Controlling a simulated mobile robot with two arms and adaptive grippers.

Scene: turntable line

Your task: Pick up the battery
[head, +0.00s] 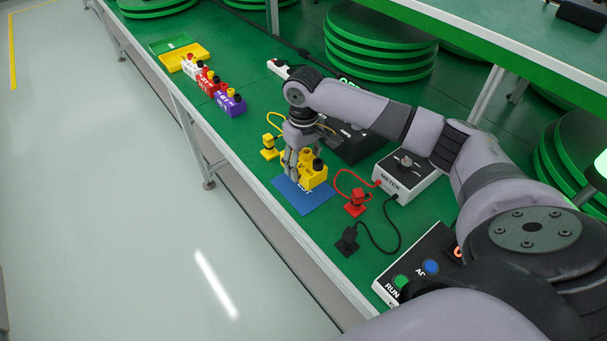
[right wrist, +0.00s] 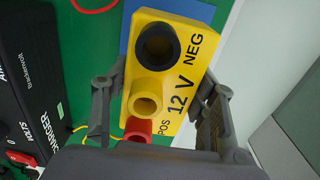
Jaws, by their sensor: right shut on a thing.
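The yellow battery (head: 314,175) has black and red terminals and stands at the blue mat (head: 302,196) near the table's front edge. I cannot tell whether it touches the mat. My right gripper (head: 296,160) reaches down from above and is shut on the battery. In the right wrist view the battery (right wrist: 184,72), marked 12 V, NEG and POS, sits between the two dark fingers of the gripper (right wrist: 160,105). The gripper hides part of the battery in the head view. My left gripper is not in view.
A white meter (head: 405,176) with red and black leads stands right of the battery, and a black charger (head: 355,143) behind it. A control box (head: 415,268) is nearer me.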

